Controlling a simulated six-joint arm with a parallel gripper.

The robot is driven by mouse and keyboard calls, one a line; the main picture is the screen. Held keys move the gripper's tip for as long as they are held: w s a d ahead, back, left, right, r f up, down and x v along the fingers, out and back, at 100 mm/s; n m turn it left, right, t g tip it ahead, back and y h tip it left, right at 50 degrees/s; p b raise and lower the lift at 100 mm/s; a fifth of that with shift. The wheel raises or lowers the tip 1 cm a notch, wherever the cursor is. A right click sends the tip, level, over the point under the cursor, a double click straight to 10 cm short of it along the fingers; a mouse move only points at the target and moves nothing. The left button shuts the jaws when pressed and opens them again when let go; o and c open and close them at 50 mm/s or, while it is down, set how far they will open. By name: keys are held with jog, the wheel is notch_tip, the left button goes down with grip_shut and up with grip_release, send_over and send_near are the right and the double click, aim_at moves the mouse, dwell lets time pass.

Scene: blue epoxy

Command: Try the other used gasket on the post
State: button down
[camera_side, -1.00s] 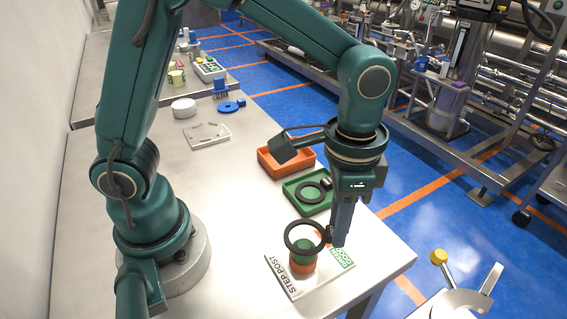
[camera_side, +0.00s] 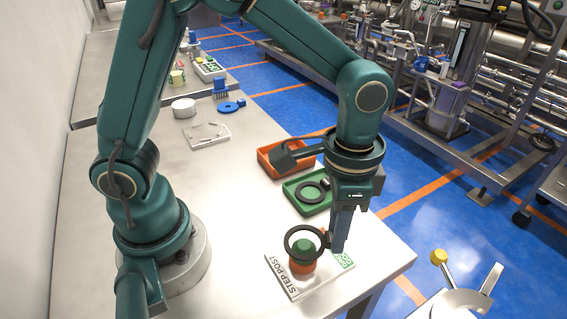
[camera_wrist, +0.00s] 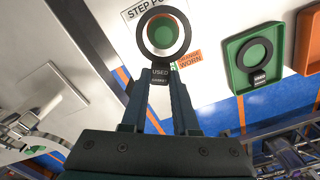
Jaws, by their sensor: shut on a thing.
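My gripper (camera_side: 329,240) is shut on the tab of a black ring gasket (camera_side: 287,243); the tab reads "USED" in the wrist view (camera_wrist: 160,76). The ring is held about level at the step post (camera_side: 302,267), which has a green top and an orange lower part. In the wrist view the post's green top (camera_wrist: 162,33) shows inside the ring, with a reddish band around it. I cannot tell whether the ring is just above the top or around it. Another black gasket (camera_side: 309,192), also tagged "USED", lies in the green tray (camera_side: 290,186).
The post stands on a white plate (camera_side: 281,276) marked "STEP POST", with an orange "WORN" label (camera_wrist: 189,59). An orange tray (camera_side: 265,160) stands behind the green one. A white fixture (camera_side: 207,135), a white disc and blue parts lie farther back. The table edge is close on the right.

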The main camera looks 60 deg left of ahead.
jog(key=shift+f, duration=1.45)
jog(key=c, duration=0.6)
grip_release()
jog(key=shift+r, duration=0.1)
jog(key=shift+r, duration=2.4)
jog(key=shift+r, duration=2.6)
